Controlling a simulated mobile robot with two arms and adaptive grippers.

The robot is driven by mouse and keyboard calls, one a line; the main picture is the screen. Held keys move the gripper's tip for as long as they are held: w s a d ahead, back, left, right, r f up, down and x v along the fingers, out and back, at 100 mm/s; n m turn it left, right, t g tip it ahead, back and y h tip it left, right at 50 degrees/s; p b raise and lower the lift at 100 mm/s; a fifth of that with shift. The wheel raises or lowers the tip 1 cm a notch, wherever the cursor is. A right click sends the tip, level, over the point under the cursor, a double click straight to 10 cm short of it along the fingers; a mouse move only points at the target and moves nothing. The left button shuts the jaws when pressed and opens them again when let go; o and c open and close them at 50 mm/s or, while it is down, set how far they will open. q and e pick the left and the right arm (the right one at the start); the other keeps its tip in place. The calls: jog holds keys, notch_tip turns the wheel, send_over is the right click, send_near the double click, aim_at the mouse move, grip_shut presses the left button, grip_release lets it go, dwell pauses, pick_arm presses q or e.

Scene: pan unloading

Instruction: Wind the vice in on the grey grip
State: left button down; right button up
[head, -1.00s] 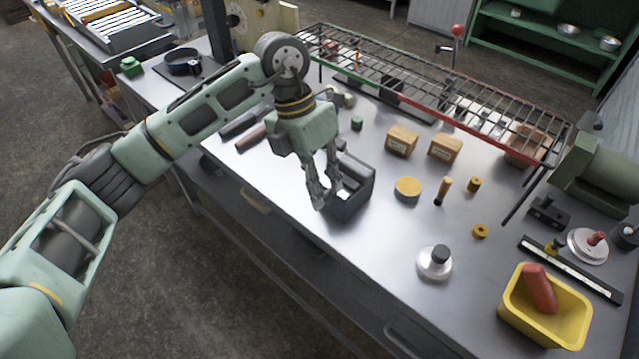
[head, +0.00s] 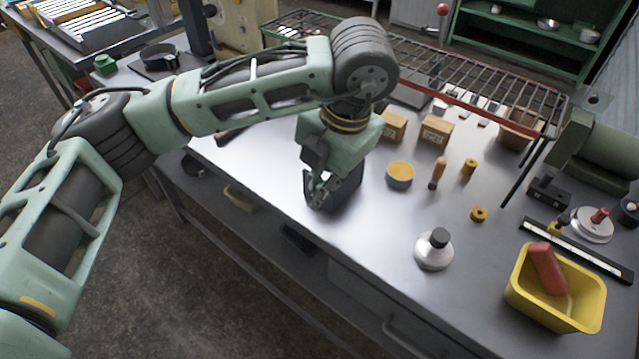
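My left gripper (head: 320,194) points down at the table's near edge, beside and partly in front of a dark grey blocky body (head: 349,194). That body may be the vice, but the gripper and wrist cover most of it. Its jaws and any handle are not clear. The fingers overlap its left part in the head view; I cannot tell whether they touch it or hold anything. I cannot make out a grey grip for certain. My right gripper is out of view.
A wire rack (head: 470,85) runs along the back. Cardboard boxes (head: 435,131), a yellow-topped round tin (head: 399,174) and a silver knobbed weight (head: 433,251) stand right of the gripper. A yellow tub (head: 570,310) holds a red bar.

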pick_arm(q)
jog(key=shift+f, duration=0.1)
dwell(0.3)
jog(key=c, duration=1.9)
grip_release()
jog(key=shift+a, duration=0.1)
jog(key=v, duration=1.2)
jog(key=shift+o, duration=0.3)
